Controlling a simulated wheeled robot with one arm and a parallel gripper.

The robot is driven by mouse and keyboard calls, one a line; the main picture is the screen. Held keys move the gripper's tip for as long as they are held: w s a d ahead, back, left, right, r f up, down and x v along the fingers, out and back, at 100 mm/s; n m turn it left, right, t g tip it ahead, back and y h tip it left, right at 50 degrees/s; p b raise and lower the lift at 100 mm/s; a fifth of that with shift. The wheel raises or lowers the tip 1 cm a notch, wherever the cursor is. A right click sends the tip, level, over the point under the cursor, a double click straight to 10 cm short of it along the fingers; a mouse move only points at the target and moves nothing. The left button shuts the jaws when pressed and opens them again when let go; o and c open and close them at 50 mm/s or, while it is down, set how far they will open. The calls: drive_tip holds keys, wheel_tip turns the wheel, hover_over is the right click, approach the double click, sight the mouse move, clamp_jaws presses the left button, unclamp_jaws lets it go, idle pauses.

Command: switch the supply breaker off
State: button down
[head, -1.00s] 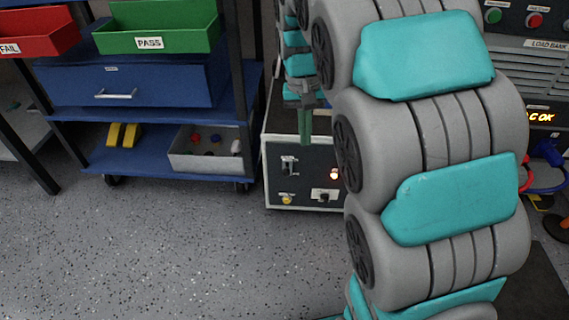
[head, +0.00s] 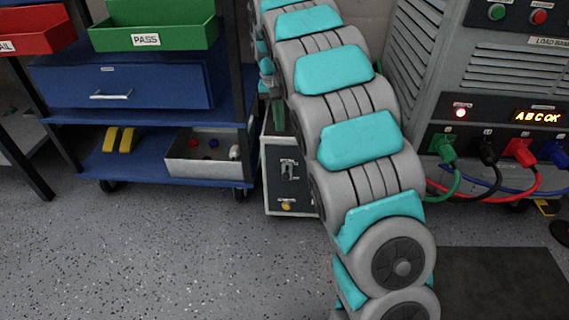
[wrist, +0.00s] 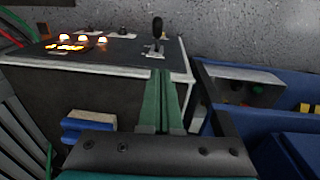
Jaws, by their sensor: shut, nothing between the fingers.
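The supply box (head: 270,196) stands on the floor right of the blue cart. Its dark front panel carries the breaker switch (head: 288,169) with a yellow button or lamp (head: 286,206) below. My arm hides the panel's right part. In the wrist view, the panel (wrist: 120,52) appears turned over, with lit lamps and the black-knobbed breaker lever (wrist: 157,32). My gripper (head: 278,122) is at the box's top edge, above the breaker. Its green fingers (wrist: 161,76) are shut and empty, pointing toward the lever, with no contact visible. I cannot tell the lever's on/off setting.
The blue cart (head: 150,112) stands close left, with a grey bin (head: 207,168) on its lower shelf. The load bank (head: 470,80) is at right, with coloured cables plugged in and its display lit. Speckled floor in front is clear.

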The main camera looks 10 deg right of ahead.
drive_tip(key=b, duration=0.2)
approach(284, 174)
drive_tip(key=w+d+f, duration=0.1)
drive_tip(key=w+f, duration=0.2)
drive_tip(key=f, duration=0.3)
drive_tip(key=shift+s+d+f, duration=0.15)
drive_tip(key=shift+s+f, duration=0.3)
drive_tip(key=shift+f, duration=0.25)
drive_tip(key=shift+f, duration=0.1)
drive_tip(key=shift+s+a+f+t+h+b, duration=0.2)
drive_tip(key=shift+s+f+t, duration=0.15)
drive_tip(key=shift+s+t, duration=0.3)
drive_tip(key=shift+s+a+f+t+h+b, duration=0.1)
drive_tip(key=shift+s+f+t+h+b, duration=0.1)
drive_tip(key=shift+s+f+t, duration=0.4)
wheel_tip(284, 174, down, 8)
drive_tip(key=s+t, duration=0.1)
drive_tip(key=s, duration=0.1)
drive_tip(key=shift+a+t, duration=0.35)
drive_tip(key=shift+f+b, duration=0.2)
drive_tip(key=shift+b, duration=0.1)
idle(0.3)
